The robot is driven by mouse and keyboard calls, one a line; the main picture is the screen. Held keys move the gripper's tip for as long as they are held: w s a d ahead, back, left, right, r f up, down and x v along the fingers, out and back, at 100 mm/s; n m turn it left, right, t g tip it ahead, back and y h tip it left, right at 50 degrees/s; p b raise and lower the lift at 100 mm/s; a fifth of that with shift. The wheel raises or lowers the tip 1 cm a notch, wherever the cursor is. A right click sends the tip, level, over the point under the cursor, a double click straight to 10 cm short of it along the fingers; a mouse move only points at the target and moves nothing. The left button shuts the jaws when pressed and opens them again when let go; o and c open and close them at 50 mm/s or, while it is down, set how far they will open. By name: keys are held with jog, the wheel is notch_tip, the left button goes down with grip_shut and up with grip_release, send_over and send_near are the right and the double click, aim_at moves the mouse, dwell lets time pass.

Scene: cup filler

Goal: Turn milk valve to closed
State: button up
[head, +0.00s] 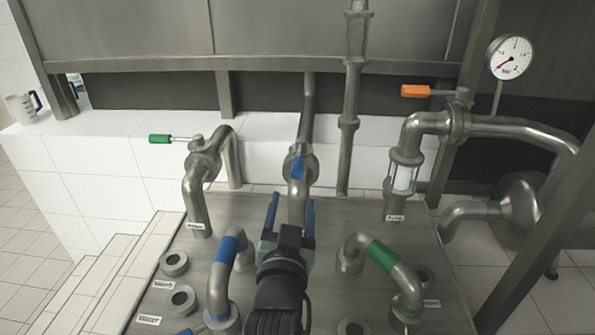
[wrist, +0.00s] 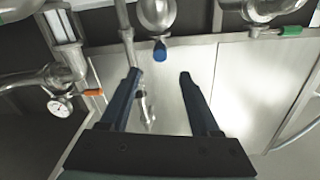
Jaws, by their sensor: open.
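Three lever valves show: one with a green handle (head: 160,139) at left, one with a blue handle (head: 297,168) in the middle, and one with an orange handle (head: 415,91) at right. The labels are too small to read, so I cannot tell which is the milk valve. The green and orange handles point left; the blue one points toward me. My gripper (head: 290,210) is open and empty in front of the blue handle. In the wrist view the blue handle (wrist: 160,50) lies just beyond the gap between my fingertips (wrist: 160,75), apart from them.
A metal pipe deck (head: 330,220) lies below my gripper. Curved pipes with a blue band (head: 228,250) and a green band (head: 382,255) rise at either side. A pressure gauge (head: 510,57) stands at upper right. A white jug (head: 22,108) sits on the tiled ledge.

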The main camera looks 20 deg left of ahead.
aim_at(297, 175)
jog(key=x, duration=1)
jog(key=shift+w, duration=0.25)
grip_shut()
jog(key=shift+f+b, duration=0.1)
jog(key=shift+b, duration=0.2)
dwell(0.8)
